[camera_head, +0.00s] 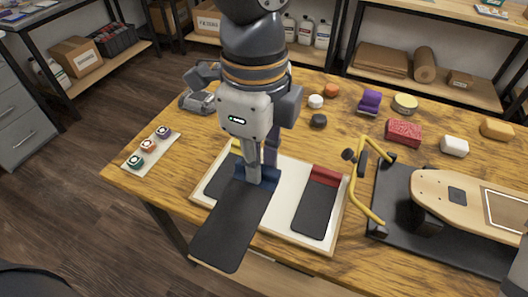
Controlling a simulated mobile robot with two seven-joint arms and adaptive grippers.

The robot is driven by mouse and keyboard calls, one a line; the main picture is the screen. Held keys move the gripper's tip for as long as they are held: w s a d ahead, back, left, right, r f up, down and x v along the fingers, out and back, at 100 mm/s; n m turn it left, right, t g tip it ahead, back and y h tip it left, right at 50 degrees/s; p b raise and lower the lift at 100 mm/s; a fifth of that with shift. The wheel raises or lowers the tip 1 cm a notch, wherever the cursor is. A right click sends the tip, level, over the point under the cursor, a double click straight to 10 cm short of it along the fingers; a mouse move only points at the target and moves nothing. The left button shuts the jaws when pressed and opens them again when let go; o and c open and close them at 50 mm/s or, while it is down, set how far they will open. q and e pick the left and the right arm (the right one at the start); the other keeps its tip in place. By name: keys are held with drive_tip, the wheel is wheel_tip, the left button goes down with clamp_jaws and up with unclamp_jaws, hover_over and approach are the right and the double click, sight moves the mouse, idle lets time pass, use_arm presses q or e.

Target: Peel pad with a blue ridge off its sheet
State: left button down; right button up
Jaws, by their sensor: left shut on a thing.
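My left gripper (261,172) is shut on the blue ridge of a dark grey pad (233,230). The pad slants toward the lower left and its far end juts out past the front edge of the white sheet (282,232). It looks raised off the sheet, but the gap beneath it cannot be seen. A pad with a yellow ridge (221,176) lies on the sheet to the left, partly hidden by the gripper and the held pad. A pad with a red ridge (314,207) lies flat on the sheet to the right. My right gripper is not in view.
A skateboard deck (465,198) rests on a black mat with a yellow-barred stand (365,200) to the right. Several small blocks, including a red one (403,132), sit at the back. A card with three small wheels (150,147) lies at the left.

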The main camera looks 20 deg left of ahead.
use_arm(q)
drive_tip(key=shift+r, duration=1.6)
